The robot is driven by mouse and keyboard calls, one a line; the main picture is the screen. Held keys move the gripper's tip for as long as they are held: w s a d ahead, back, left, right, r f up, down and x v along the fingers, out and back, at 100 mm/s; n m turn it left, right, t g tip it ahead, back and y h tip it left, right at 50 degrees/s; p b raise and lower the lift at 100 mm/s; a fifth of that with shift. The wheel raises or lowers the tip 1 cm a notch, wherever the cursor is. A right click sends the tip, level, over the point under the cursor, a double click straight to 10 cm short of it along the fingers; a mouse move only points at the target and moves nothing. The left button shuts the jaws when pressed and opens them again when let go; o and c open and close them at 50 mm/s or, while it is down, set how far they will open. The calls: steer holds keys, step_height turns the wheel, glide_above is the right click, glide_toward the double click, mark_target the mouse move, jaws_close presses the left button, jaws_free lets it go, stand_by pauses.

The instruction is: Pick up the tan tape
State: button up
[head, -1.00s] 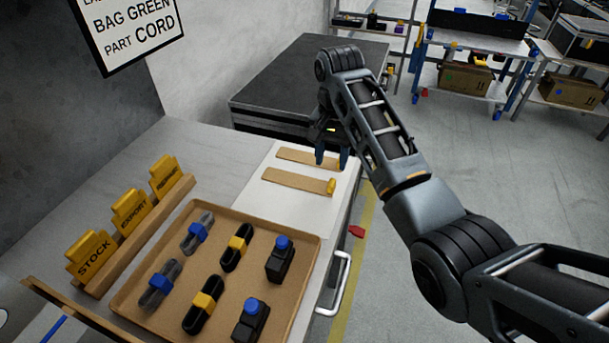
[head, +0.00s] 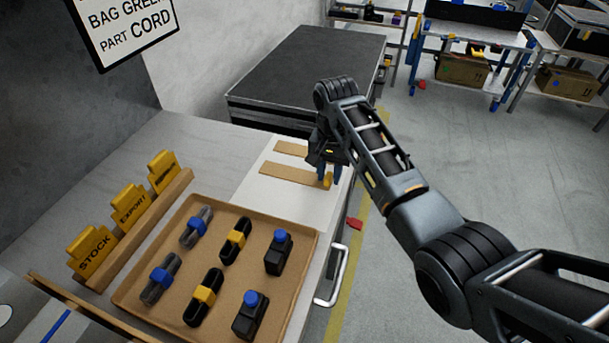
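Two flat tan tape strips lie on the white sheet at the far end of the bench in the head view. The nearer tan strip (head: 288,173) has a yellow piece (head: 327,183) at its right end. The farther tan strip (head: 289,148) is partly hidden behind my gripper. My gripper (head: 329,176) points down at the right end of the nearer strip. Its two dark fingertips are a little apart, at the yellow piece. I cannot tell whether they press on it.
A tan tray (head: 127,297) with several clear and black parts with blue or yellow bands stands in front. A wooden rack (head: 146,222) with yellow STOCK and EXPORT cards is left of it. A dark-topped cabinet (head: 310,65) stands behind. A metal handle (head: 338,277) sticks out at the bench's right edge.

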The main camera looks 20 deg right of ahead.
jaws_close()
